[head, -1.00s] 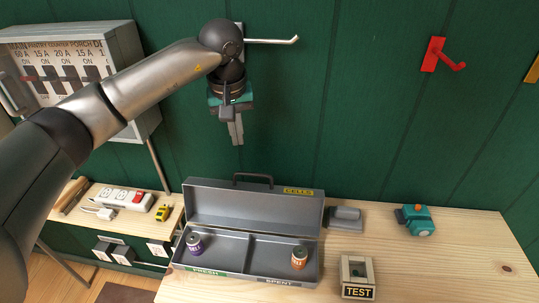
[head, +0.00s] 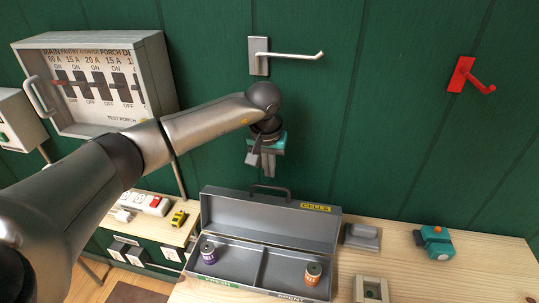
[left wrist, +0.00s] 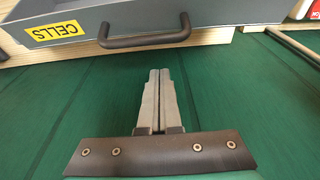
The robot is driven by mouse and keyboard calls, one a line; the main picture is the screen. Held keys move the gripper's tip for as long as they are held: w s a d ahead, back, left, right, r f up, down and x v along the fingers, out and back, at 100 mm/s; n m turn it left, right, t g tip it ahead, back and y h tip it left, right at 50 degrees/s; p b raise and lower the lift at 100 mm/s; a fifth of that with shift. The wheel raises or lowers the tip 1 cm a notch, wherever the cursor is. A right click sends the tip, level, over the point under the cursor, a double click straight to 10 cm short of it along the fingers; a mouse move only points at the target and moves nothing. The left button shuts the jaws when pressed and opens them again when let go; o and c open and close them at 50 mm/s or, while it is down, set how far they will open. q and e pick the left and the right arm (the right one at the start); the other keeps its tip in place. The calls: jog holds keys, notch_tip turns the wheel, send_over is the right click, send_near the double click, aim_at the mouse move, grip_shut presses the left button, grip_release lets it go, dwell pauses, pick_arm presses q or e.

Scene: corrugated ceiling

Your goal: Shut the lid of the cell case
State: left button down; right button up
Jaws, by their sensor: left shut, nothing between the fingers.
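The grey cell case (head: 231,272) stands on the wooden bench with its lid (head: 270,220) raised upright at the back. The lid has a dark handle (head: 270,189) on its top edge and a yellow CELLS label. A purple cell (head: 208,252) is in the left FRESH compartment and an orange cell (head: 313,274) in the right SPENT compartment. My left gripper (head: 268,173) is shut and empty, pointing down just above and behind the lid's top edge. In the left wrist view the shut fingers (left wrist: 157,75) are apart from the handle (left wrist: 146,40). My right gripper is out of view.
A grey block-like item (head: 361,237) and a teal device (head: 435,242) lie right of the case. The tester (head: 371,287) stands in front of them. A wall hook (head: 290,55) is above my left gripper, and the green wall is close behind the case.

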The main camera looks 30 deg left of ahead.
pick_arm(q)
jog(key=shift+s+d+r+p, duration=0.15)
jog(key=shift+s+p, duration=0.05)
jog(key=shift+s, duration=0.55)
jog(key=shift+s+d+r+p, duration=0.1)
jog(key=shift+s+d+p, duration=0.05)
jog(key=shift+s, duration=0.55)
